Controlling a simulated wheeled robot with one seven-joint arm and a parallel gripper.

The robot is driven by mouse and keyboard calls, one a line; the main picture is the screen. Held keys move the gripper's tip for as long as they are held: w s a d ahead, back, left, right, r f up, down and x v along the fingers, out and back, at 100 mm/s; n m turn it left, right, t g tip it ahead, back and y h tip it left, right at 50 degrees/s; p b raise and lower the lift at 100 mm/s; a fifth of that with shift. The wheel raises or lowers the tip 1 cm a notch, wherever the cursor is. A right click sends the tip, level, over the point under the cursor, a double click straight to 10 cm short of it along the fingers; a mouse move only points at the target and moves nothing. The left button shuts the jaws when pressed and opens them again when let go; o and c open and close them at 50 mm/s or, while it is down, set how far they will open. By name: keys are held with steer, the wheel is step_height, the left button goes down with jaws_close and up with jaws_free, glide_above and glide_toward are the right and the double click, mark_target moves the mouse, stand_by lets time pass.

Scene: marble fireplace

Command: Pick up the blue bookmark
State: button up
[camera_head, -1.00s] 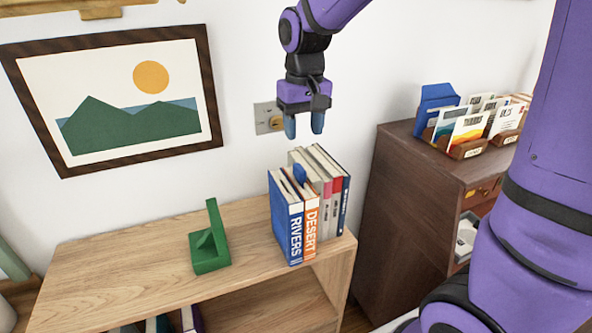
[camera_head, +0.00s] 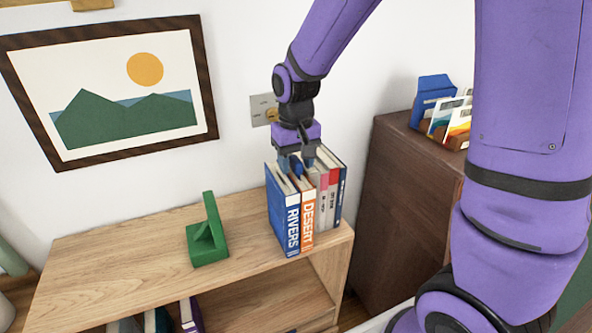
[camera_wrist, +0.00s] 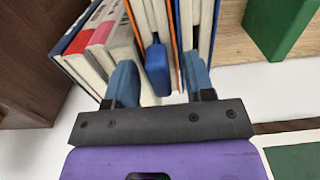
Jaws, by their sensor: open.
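The blue bookmark (camera_wrist: 157,70) shows in the wrist view as a blue tab sticking up from the pages of a book with an orange cover. In the head view it is hard to make out behind my gripper. My gripper (camera_head: 297,163) is open and points down at the tops of the books. In the wrist view the two blue fingers of my gripper (camera_wrist: 160,80) stand on either side of the bookmark, with a gap on each side. The DESERT book (camera_head: 308,218) stands upright beside the blue RIVERS book (camera_head: 284,215).
Grey, red and dark blue books (camera_head: 331,190) stand close on the right. A green bookend (camera_head: 207,236) is on the wooden shelf (camera_head: 130,250) to the left, with bare shelf between. The wall with an outlet plate (camera_head: 263,110) is behind. A dark cabinet (camera_head: 405,200) stands right.

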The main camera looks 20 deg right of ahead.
steer(key=shift+c, duration=0.5)
jaws_close()
